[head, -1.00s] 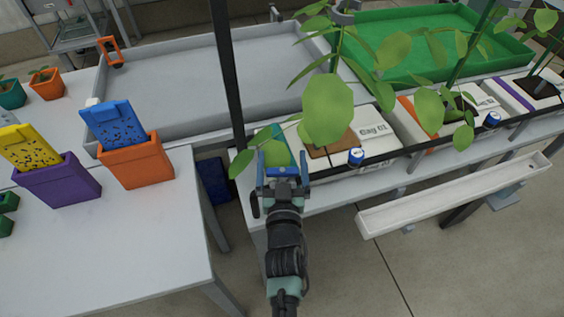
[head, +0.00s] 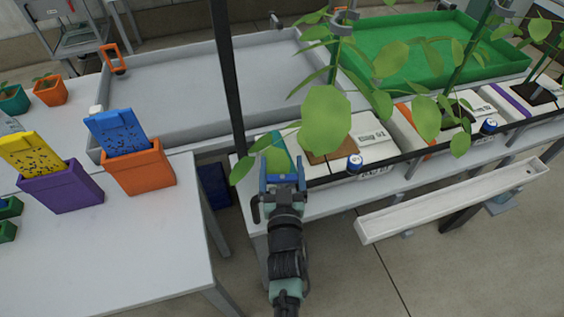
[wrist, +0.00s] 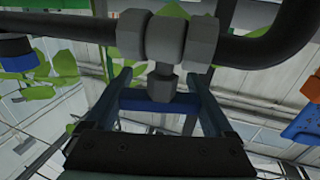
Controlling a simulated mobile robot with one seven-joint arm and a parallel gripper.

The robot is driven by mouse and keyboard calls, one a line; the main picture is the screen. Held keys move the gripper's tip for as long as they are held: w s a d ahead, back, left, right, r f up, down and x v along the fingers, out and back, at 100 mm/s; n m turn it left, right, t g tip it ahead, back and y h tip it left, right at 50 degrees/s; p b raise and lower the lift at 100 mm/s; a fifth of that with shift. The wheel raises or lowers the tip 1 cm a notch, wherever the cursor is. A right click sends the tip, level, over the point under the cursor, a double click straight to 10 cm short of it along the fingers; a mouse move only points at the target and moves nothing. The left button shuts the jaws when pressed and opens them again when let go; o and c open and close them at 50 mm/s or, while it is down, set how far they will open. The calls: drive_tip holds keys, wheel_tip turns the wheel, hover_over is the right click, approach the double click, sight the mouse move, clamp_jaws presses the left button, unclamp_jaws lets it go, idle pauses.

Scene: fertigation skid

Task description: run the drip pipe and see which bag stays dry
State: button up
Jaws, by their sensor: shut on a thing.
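My gripper (head: 283,180) is at the near left end of the black drip pipe (head: 420,152). It is shut on a blue valve handle (wrist: 160,103), which lies between my fingers in the wrist view. The handle's stem joins a grey fitting (wrist: 165,40) on the pipe. White grow bags lie in a row behind the pipe: one with a teal end (head: 362,138), one with an orange stripe (head: 405,112), one with a purple stripe (head: 495,100). Blue-capped parts (head: 355,162) sit along the pipe. Leaves hide parts of the bags. No water is discernible.
A white gutter (head: 450,205) hangs in front of the bench. A table at left bears an orange holder (head: 138,170) and a purple holder (head: 60,190) with cards. A dark post (head: 229,80) stands behind my gripper. Grey (head: 200,85) and green (head: 430,60) trays lie behind.

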drive_tip(key=shift+w+r+n+y+p, duration=0.15)
drive_tip(key=shift+r+n+y+p, duration=0.35)
drive_tip(key=shift+p, duration=1.95)
drive_tip(key=shift+a+f+y+p, duration=0.1)
drive_tip(key=shift+f+y+p, duration=0.1)
drive_tip(key=shift+y+p, duration=0.15)
drive_tip(key=shift+f+p, duration=0.25)
drive_tip(key=shift+p, duration=0.05)
drive_tip(key=o, duration=1.1)
drive_tip(key=shift+s, duration=0.2)
drive_tip(key=s+p, duration=0.1)
drive_tip(key=s, duration=0.3)
drive_tip(key=s+d, duration=0.1)
drive_tip(key=s, duration=0.3)
drive_tip(key=s+d+p, duration=0.1)
drive_tip(key=s, duration=0.3)
drive_tip(key=shift+s+p, duration=0.3)
drive_tip(key=shift+s, duration=0.1)
